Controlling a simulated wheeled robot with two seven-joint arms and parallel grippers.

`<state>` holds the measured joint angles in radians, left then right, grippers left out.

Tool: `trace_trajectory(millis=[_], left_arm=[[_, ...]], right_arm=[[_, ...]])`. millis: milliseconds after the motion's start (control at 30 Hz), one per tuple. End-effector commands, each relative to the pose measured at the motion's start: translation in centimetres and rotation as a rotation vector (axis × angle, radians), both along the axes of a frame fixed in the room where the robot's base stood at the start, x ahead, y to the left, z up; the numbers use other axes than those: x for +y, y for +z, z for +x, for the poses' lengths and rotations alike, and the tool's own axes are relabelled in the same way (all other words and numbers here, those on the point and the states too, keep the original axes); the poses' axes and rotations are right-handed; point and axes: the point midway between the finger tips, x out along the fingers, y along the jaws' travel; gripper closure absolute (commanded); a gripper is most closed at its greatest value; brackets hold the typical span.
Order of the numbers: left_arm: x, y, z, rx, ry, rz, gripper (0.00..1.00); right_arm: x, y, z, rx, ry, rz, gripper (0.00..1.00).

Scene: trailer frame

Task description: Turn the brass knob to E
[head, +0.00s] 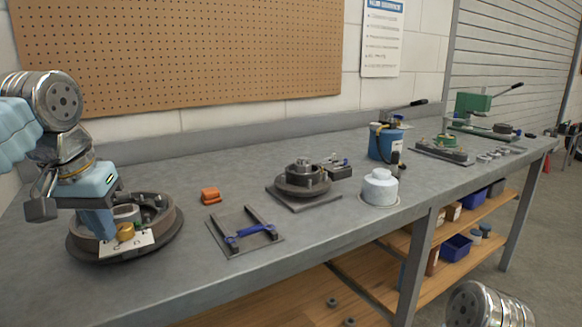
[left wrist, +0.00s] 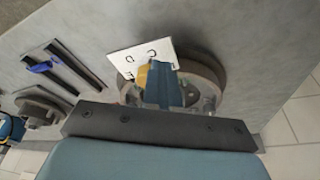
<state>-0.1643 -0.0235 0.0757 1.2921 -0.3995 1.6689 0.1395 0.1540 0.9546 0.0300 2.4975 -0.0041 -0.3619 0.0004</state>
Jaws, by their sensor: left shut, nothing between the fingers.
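The brass knob (head: 125,231) sits on a white lettered plate (head: 140,243) at the front of a round dark fixture (head: 172,222), at the left end of the bench. A few letters such as C and D show; the knob's pointing direction cannot be made out. My left gripper (head: 101,228) is shut and empty, pointing down just left of the knob, over the fixture. In the left wrist view the blue fingers (left wrist: 163,86) are beside the knob (left wrist: 142,76) and partly cover it; the plate (left wrist: 128,61) shows behind. Contact cannot be told. My right gripper is not in view.
An orange object (head: 210,195) and a frame with a blue handle (head: 250,231) lie right of the fixture. Further right are a round dark fixture (head: 303,183), a white canister (head: 379,188) and a blue can (head: 386,143). Bare bench separates the first fixture from the frame.

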Motion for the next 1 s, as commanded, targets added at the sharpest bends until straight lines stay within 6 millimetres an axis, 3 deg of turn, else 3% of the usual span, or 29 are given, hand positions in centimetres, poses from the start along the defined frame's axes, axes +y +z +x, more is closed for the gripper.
trace_trajectory(millis=[100, 567, 1000], left_arm=[[0.0, -1.0, -0.1, 0.034, -0.002, 0.004, 1.0], [0.0, -1.2, 0.0, 0.039, -0.001, 0.004, 1.0], [-1.2, -1.0, -0.3, 0.036, -0.003, 0.002, 1.0]], right_arm=[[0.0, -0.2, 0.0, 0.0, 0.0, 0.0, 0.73], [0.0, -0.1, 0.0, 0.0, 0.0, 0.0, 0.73], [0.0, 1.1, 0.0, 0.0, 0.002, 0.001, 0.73]])
